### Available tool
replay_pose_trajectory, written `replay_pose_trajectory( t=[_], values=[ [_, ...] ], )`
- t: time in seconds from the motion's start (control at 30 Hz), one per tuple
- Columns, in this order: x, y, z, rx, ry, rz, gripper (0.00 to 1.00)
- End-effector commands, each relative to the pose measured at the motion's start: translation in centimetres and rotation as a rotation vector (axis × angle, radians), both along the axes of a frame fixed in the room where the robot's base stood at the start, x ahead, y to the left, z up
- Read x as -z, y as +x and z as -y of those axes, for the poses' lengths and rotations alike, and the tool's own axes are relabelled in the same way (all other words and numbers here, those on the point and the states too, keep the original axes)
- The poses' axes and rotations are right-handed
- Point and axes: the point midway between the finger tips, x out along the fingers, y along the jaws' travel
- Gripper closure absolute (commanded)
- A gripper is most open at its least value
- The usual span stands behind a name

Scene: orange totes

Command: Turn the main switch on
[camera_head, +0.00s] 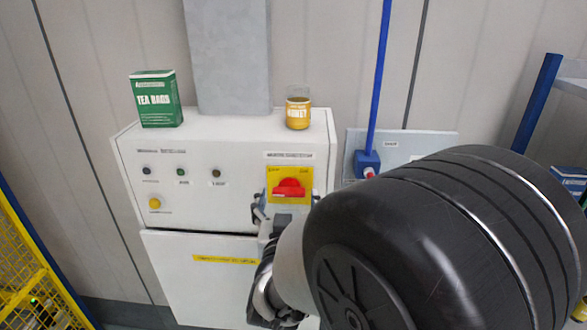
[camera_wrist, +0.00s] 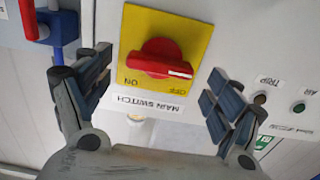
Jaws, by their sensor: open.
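The main switch is a red rotary knob (camera_head: 288,188) on a yellow plate on the front of a white cabinet (camera_head: 225,215). The knob also shows in the wrist view (camera_wrist: 157,59), which is upside down. Its grip lies roughly horizontal, and its white mark is at the OFF-side end. My gripper (camera_head: 284,206) is in front of the plate, its lower part partly hidden by my arm. In the wrist view my gripper (camera_wrist: 158,78) is open, with a finger on each side of the plate and nothing between them. Contact with the knob is not visible.
A green tea box (camera_head: 156,99) and a honey jar (camera_head: 298,112) stand on the cabinet top. Indicator lamps and a yellow button (camera_head: 154,204) are left of the switch. A blue pipe with a valve box (camera_head: 367,162) is at right. Yellow mesh fencing (camera_head: 28,270) is at lower left.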

Motion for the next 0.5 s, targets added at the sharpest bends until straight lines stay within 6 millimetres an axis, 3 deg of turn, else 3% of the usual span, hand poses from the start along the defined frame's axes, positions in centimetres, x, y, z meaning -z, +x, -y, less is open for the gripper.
replay_pose_trajectory(
  t=[0.13,0.43,0.5],
  values=[
    [-0.02,0.99,0.05,0.0,-0.001,0.001,0.15],
    [-0.05,1.17,0.04,-0.001,-0.001,0.001,0.15],
    [-0.05,1.16,0.04,-0.001,-0.001,0.001,0.2]
  ],
)
